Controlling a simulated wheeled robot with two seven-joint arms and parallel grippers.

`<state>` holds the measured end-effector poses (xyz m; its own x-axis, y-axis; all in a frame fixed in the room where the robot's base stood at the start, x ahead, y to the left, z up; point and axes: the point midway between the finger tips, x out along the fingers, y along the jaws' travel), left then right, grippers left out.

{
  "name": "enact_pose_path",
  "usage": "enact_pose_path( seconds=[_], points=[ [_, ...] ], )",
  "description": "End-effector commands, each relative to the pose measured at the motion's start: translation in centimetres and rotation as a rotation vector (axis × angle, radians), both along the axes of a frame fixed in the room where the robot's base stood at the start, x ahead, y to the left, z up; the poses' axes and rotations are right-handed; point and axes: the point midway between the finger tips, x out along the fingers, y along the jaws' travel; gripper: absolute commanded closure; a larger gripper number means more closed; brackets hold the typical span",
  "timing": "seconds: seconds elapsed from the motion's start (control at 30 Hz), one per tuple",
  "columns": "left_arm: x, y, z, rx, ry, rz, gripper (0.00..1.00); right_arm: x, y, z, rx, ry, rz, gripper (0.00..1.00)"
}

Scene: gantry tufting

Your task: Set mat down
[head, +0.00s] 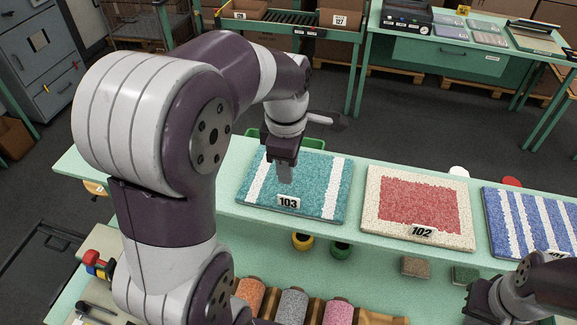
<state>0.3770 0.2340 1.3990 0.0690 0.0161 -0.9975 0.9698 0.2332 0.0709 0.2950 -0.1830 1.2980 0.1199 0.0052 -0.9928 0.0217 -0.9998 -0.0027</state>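A teal mat with two white stripes and the label 103 (325,186) lies flat on the long pale green shelf (225,205). My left gripper (285,174) is over the left-middle part of this mat, its fingers pointing down. The fingertips overlap the mat in the picture; I cannot tell whether they touch it or how far apart they are. My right gripper (484,305) is at the lower right, in front of the shelf and away from the mats. Its fingers are too dark and partly cut off to judge.
To the right on the shelf are a red mat with cream border, label 102 (417,202), and a blue-striped mat (530,222). Yarn rolls (291,305) lie on the lower level. Green workbenches (440,58) stand behind, across a clear dark floor.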

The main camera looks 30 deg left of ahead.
Motion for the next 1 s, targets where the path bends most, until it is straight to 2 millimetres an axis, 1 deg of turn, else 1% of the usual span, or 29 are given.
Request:
enact_pose_path(
  seconds=[0.03,0.07,0.13,0.17,0.27,0.3,0.4,0.5,0.6,0.87,0.97,1.0],
  points=[
    [-0.1,0.0,0.8,0.000,0.001,-0.005,0.66,0.0,0.0,0.9,0.000,0.001,0.000,1.00],
    [-0.2,-0.1,0.7,0.001,0.002,-0.024,0.66,0.0,0.0,0.9,0.000,0.001,0.000,1.00],
    [-0.6,-0.6,-0.2,0.009,0.003,-0.160,0.66,0.0,0.0,0.9,0.000,0.001,0.000,1.00],
    [-1.0,-1.0,-1.0,0.015,0.002,-0.264,0.66,0.0,0.0,0.8,0.000,0.001,0.000,1.00],
    [-2.9,-2.6,-4.0,0.047,-0.003,-0.736,0.66,0.0,0.0,0.7,0.000,0.002,0.000,1.00],
    [-3.8,-3.1,-5.2,0.064,-0.008,-0.936,0.66,0.0,0.0,0.7,0.000,0.001,0.000,1.00],
    [-6.0,-4.3,-7.5,0.106,-0.017,-1.378,0.66,0.0,0.0,0.7,0.000,0.001,0.000,1.00],
    [-7.5,-4.9,-8.9,0.139,-0.022,-1.675,0.66,0.0,0.0,0.7,0.000,0.001,0.000,1.00],
    [-8.2,-5.2,-9.4,0.155,-0.024,-1.807,0.66,0.0,0.0,0.7,0.000,0.001,0.000,1.00],
    [-8.2,-5.2,-9.6,0.158,-0.025,-1.824,0.66,0.0,0.0,0.6,0.000,0.001,0.000,1.00],
    [-8.2,-5.2,-11.4,0.158,-0.025,-1.823,0.66,0.0,0.0,-1.2,0.000,0.001,0.000,1.00],
    [-8.2,-5.2,-12.7,0.158,-0.025,-1.823,0.66,0.0,0.0,-2.6,0.000,0.001,0.000,1.00]
  ],
)
